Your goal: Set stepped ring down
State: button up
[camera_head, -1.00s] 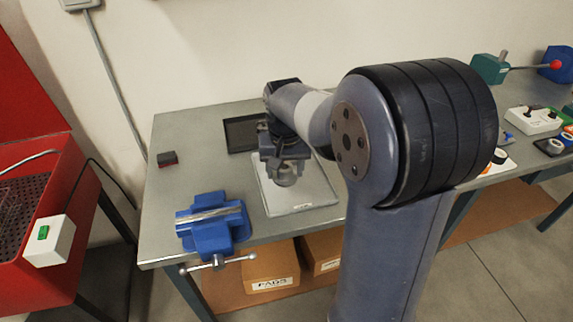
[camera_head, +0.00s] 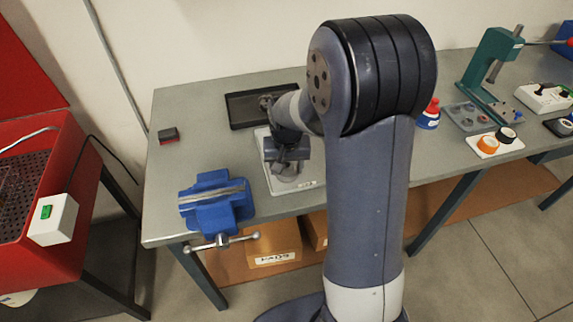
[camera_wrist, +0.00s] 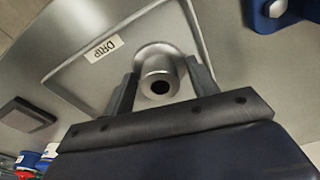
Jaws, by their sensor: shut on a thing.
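The stepped ring (camera_wrist: 158,72) is a grey metal part with a wide flange, a narrower collar and a dark bore. My gripper (camera_wrist: 161,84) is shut on it, with one finger on each side. Behind it in the wrist view lies the pale drip tray (camera_wrist: 78,78), with a label reading DRIP. In the head view my gripper (camera_head: 289,165) is low over the tray (camera_head: 306,186), and the ring is mostly hidden by the gripper. I cannot tell whether the ring touches the tray.
A blue vise (camera_head: 215,203) stands left of the tray at the bench's front edge. A black shallow tray (camera_head: 243,112) lies behind. A small dark block (camera_head: 168,135) is at the back left.

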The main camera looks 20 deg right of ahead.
aim_at(287, 169)
jog(key=shift+f, duration=0.15)
jog(key=o, duration=0.9)
jog(key=r, duration=0.4)
jog(key=s+r, duration=0.1)
jog(key=r, duration=0.7)
jog(key=shift+s+a+r+b, duration=0.15)
jog(key=shift+s+b, duration=0.1)
jog(key=shift+b, duration=0.1)
